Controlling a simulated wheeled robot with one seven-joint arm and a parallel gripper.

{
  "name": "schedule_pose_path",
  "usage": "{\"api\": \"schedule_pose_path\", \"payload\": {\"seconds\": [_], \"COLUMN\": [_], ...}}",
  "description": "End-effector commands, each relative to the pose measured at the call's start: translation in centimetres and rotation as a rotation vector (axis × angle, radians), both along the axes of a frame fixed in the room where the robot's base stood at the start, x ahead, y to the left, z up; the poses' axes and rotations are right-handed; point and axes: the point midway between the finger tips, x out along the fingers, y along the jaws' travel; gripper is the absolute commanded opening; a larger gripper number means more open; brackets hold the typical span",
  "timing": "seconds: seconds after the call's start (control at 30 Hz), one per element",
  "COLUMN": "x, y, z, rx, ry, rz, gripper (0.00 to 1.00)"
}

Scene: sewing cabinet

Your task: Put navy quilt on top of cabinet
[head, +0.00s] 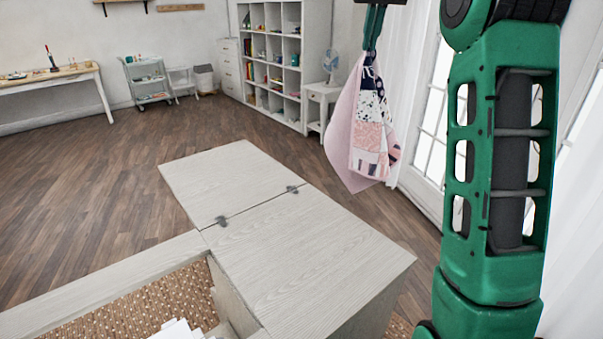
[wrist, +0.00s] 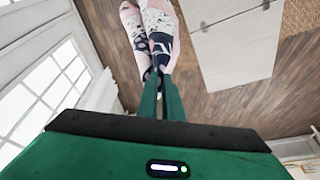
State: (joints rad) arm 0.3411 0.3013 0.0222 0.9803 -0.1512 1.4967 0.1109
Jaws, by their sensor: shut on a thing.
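The navy quilt (head: 368,125) hangs as a folded patchwork cloth of pink, white and navy pieces with a plain pink backing. My gripper (head: 371,52) is shut on its top, and the quilt hangs down freely. In the wrist view, the quilt (wrist: 158,35) hangs from the fingertips (wrist: 161,76). The cabinet (head: 305,255) has a pale wood-grain top in two hinged panels, flat and bare. The quilt appears beyond and above the cabinet's far right side in the head view, apart from it. The cabinet top also shows at upper right in the wrist view (wrist: 235,48).
A woven brown surface (head: 150,302) and a white object (head: 178,331) lie at lower left. A white cube shelf (head: 285,55), a small side table with a fan (head: 331,65), and a window door (head: 428,130) stand behind. The wooden floor (head: 120,180) is open at left.

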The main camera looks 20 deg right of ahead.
Motion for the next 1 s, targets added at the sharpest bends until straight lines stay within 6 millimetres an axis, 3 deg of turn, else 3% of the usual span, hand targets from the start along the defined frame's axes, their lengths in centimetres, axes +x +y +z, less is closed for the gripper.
{"api": "schedule_pose_path", "payload": {"seconds": [0.47, 0.8, 1.0], "x": [-2.0, -4.7, -6.0], "y": [3.1, 7.4, 9.5], "z": [-5.0, -5.9, -8.4], "rx": [0.002, 0.002, 0.002], "ry": [0.002, -0.001, 0.002], "rz": [0.002, 0.002, 0.002], "gripper": [0.0, 0.0, 0.0]}}
